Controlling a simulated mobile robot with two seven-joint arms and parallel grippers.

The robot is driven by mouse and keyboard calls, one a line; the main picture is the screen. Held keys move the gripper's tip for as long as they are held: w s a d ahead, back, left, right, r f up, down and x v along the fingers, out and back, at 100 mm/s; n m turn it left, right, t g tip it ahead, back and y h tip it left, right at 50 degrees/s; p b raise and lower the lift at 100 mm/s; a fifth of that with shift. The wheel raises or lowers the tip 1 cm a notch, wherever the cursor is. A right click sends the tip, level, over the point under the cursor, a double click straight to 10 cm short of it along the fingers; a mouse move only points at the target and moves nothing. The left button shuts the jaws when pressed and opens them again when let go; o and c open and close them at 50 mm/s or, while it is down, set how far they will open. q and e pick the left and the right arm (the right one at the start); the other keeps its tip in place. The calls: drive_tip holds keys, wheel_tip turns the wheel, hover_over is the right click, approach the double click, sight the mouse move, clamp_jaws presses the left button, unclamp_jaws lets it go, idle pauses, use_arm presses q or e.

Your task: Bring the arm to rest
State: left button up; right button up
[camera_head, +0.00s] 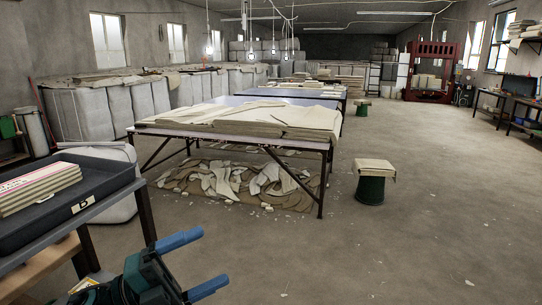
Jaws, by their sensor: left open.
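My left gripper (194,266) shows at the bottom left of the head view. Its two blue fingers are apart, with nothing between them. It is in the air over the floor, just right of the dark stand at the left. My right gripper is not in the view. Cream cloth (250,118) lies in layers on the large table (313,146) in the middle, well beyond my left gripper.
A black tray (98,178) with a stack of folded cloth (38,186) stands on the stand at left. Cloth scraps (235,180) lie under the table. A green stool (370,188) stands right of it. The floor (430,220) at right is clear.

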use_arm(q)
drive_tip(key=s+a+f+n+t+y, duration=0.1)
drive_tip(key=s+f+n+y, duration=0.2)
drive_tip(key=f+n, duration=0.6)
drive_tip(key=s+a+f+n+t+y, duration=0.1)
drive_tip(key=s+f+n+y, duration=0.3)
drive_tip(key=f+n+y, duration=0.4)
drive_tip(key=s+a+f+n+t+y, duration=0.2)
drive_tip(key=f+n+y, duration=0.3)
drive_tip(key=f+n, duration=0.5)
wheel_tip(320, 180, down, 2)
drive_tip(key=shift+s+f+t+y, duration=0.2)
drive_tip(key=shift+s+t+y, duration=0.1)
drive_tip(key=shift+s+t, duration=0.35)
drive_tip(key=s+f+g, duration=0.1)
drive_tip(key=s, duration=0.1)
drive_tip(key=s+f+n, duration=0.1)
drive_tip(key=s+f, duration=0.1)
drive_tip(key=s+d+f+n+g, duration=0.1)
drive_tip(key=s+f, duration=0.1)
drive_tip(key=shift+g, duration=0.35)
drive_tip(key=shift+c, duration=0.2)
